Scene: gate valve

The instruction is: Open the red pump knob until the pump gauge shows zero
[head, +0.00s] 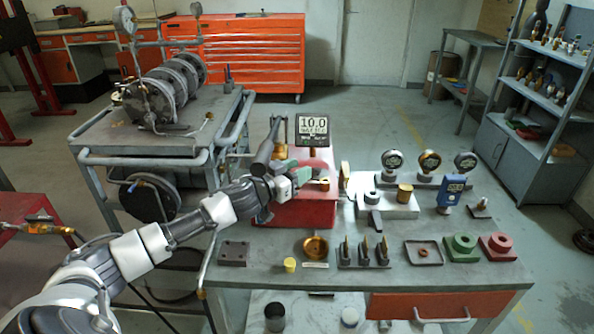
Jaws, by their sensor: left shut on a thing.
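The red pump (308,212) stands at the back left of the workbench. The pump gauge (313,125), a dark square display on top of it, reads 10.0; the smaller text below is too small to read. My left gripper (298,177) reaches in from the left at the pump's upper front and is shut on the pump knob, which its fingers and wrist hide almost wholly. A brass fitting (325,184) shows just right of the fingertips. My right gripper is not in view.
On the workbench (300,275) stand round gauges (430,160), a blue meter (451,190), a brass dish (315,247), a tray (423,253), and green (460,247) and red (497,246) blocks. A grey cart (130,140) with cylindrical equipment stands at left, near my left arm.

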